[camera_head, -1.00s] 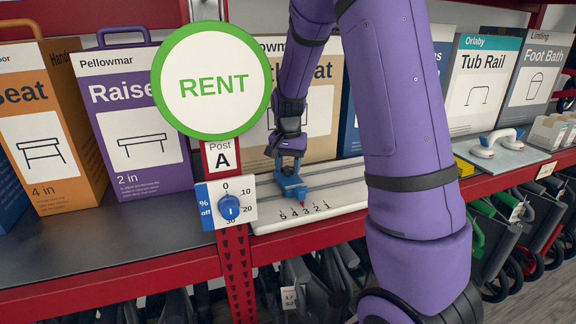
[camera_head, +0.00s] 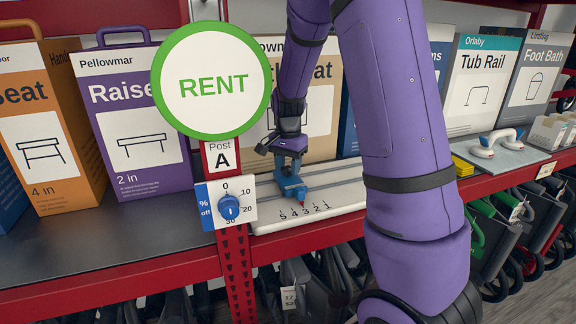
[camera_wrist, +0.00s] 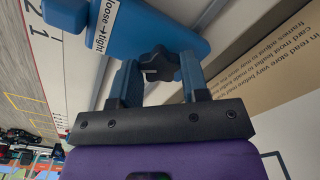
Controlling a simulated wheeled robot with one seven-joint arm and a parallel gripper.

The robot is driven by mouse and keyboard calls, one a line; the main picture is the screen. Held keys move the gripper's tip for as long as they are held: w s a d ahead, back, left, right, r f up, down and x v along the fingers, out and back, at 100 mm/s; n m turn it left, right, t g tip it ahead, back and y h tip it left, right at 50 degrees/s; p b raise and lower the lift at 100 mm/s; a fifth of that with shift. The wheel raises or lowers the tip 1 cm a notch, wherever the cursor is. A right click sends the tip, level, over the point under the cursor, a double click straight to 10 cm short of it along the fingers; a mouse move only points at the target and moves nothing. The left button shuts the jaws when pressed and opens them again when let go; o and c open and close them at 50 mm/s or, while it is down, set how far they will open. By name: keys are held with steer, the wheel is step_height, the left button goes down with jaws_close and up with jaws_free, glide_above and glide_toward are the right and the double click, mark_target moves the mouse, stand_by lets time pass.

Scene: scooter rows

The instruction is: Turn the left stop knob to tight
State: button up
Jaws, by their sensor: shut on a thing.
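The blue stop (camera_head: 291,187) sits on the white railed board, with a red pointer near the 3 and 4 marks. In the wrist view the blue stop body (camera_wrist: 163,28) carries a label (camera_wrist: 102,27) reading "loose" and "tight" with an arrow between. Its dark lobed knob (camera_wrist: 159,64) sits between the two blue fingers of my gripper (camera_wrist: 159,82). My gripper is shut on the knob, one finger on each side. In the head view my gripper (camera_head: 287,158) is at the stop; the knob cannot be made out there.
A round RENT sign (camera_head: 211,81) and a blue percent dial (camera_head: 229,207) stand left of the stop. Boxes (camera_head: 139,136) line the shelf behind. The white board (camera_head: 342,202) has a number scale along its front. My arm hides part of the board's right side.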

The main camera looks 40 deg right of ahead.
mark_target(288, 168)
steer(key=o, duration=0.9)
step_height(288, 168, up, 11)
steer(key=shift+f, duration=0.1)
stand_by(0.4)
